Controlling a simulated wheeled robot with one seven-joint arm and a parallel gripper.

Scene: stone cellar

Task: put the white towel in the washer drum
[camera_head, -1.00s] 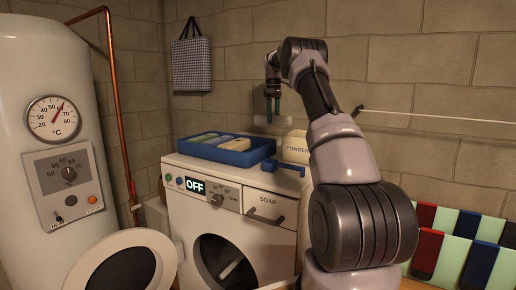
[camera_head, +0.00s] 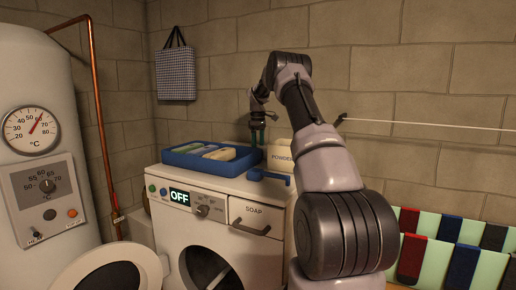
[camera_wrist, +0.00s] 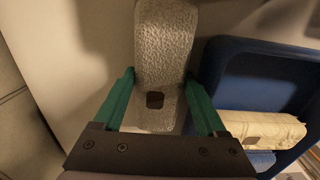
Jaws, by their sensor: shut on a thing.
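The white towel (camera_wrist: 166,45), a pale textured strip with a dark square patch, lies between my green fingers in the wrist view. My gripper (camera_head: 257,140) is shut on it, low over the back of the washer top, just behind the blue tray; it also shows in the wrist view (camera_wrist: 160,92). The towel is hidden in the head view, and I cannot tell whether it touches the washer top. The white washer (camera_head: 262,238) reads OFF. Its round door (camera_head: 78,283) stands open at the lower left, and the dark drum opening (camera_head: 205,272) is partly visible.
The blue tray (camera_head: 180,160) holds several folded cloths beside my gripper. A powder box (camera_head: 280,158) and a blue scoop (camera_head: 268,175) sit on the washer's right side. A boiler (camera_head: 28,90) stands left; a checked bag (camera_head: 175,73) hangs on the wall.

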